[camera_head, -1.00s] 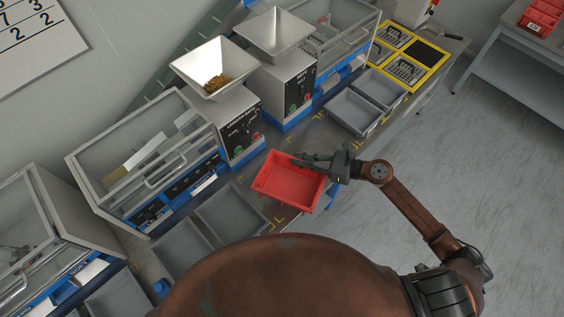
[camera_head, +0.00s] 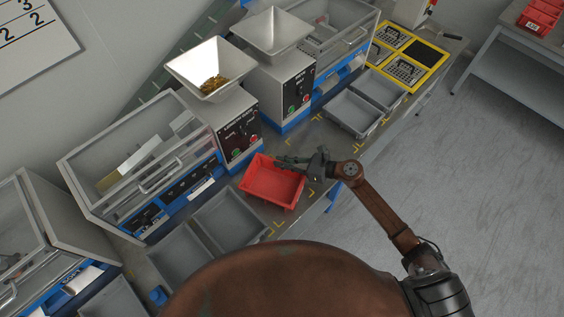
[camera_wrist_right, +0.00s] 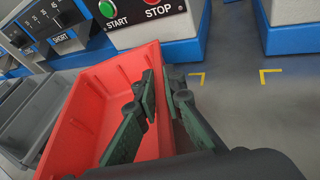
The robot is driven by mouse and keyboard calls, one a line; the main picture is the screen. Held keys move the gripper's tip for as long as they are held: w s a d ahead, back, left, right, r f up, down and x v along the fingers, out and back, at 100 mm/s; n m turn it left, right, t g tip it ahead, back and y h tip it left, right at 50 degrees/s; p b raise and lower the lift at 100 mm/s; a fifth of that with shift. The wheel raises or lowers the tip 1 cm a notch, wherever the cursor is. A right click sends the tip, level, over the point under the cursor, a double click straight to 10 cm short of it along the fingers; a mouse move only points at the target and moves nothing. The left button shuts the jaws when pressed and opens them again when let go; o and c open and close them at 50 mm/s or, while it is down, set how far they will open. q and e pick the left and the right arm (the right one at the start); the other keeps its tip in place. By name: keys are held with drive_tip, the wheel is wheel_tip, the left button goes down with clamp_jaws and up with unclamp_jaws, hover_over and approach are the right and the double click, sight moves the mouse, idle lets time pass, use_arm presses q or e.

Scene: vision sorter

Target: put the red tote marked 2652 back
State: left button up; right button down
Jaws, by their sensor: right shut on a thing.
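The red tote (camera_head: 270,186) is an empty open bin on or just above the grey bench, in front of the hopper machine with the START and STOP buttons. My right gripper (camera_head: 283,161) reaches it from the right and is shut on its right wall. In the right wrist view the two green fingers (camera_wrist_right: 163,95) straddle the rim of the red tote (camera_wrist_right: 88,105), one inside and one outside. The number on the tote is not visible, so I cannot read 2652. My left gripper does not show.
Grey bins (camera_head: 228,218) sit close to the left of the tote. More grey bins (camera_head: 352,113) stand to the right, beside yellow-framed trays (camera_head: 408,70). Yellow corner marks (camera_wrist_right: 190,80) lie on bare bench right of the tote. Other red totes (camera_head: 541,17) are on a far table.

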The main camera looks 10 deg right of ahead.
drive_tip(key=shift+f, duration=0.1)
drive_tip(key=c, duration=2)
unclamp_jaws()
drive_tip(key=shift+c, duration=0.2)
drive_tip(key=shift+d+r, duration=0.1)
drive_tip(key=shift+r, duration=0.15)
drive_tip(key=v, duration=1.1)
drive_tip(key=shift+s+d, duration=0.3)
drive_tip(key=shift+r, duration=0.15)
